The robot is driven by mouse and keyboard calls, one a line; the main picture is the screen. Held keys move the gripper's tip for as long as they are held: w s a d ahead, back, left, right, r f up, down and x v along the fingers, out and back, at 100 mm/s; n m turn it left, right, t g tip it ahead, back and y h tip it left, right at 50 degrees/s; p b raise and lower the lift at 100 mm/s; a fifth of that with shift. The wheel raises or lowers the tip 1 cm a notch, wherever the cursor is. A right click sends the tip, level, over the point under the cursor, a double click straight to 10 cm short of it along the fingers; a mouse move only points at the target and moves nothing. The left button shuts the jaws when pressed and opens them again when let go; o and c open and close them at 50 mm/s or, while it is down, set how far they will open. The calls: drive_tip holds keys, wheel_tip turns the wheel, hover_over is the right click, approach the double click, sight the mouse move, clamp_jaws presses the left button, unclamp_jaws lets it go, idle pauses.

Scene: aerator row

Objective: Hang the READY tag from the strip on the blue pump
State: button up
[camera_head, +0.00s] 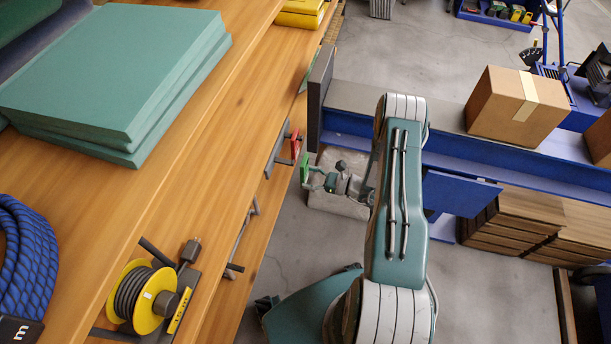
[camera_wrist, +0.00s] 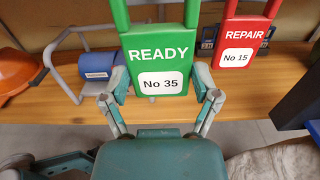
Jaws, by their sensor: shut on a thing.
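The green READY tag (camera_wrist: 158,55), marked No 35, stands upright in the wrist view. My gripper (camera_wrist: 161,84) is shut on its lower part, one finger at each side edge. The tag's two green uprights run out of the top of the view. In the head view the tag (camera_head: 305,167) is a small green piece at my gripper (camera_head: 311,178), beside the bench edge. A blue cylinder (camera_wrist: 97,66) in a grey tube frame, perhaps the blue pump, sits behind and left of the tag. The red REPAIR tag (camera_wrist: 241,40), No 15, is to the right; the strip is not clear.
A wooden bench (camera_head: 228,150) fills the left of the head view, with teal slabs (camera_head: 120,85) and a yellow reel (camera_head: 140,298) on it. An orange object (camera_wrist: 18,74) is at the wrist view's left. Right of my arm are a blue beam and a cardboard box (camera_head: 516,107).

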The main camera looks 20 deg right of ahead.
drive_tip(key=shift+v, duration=1.2)
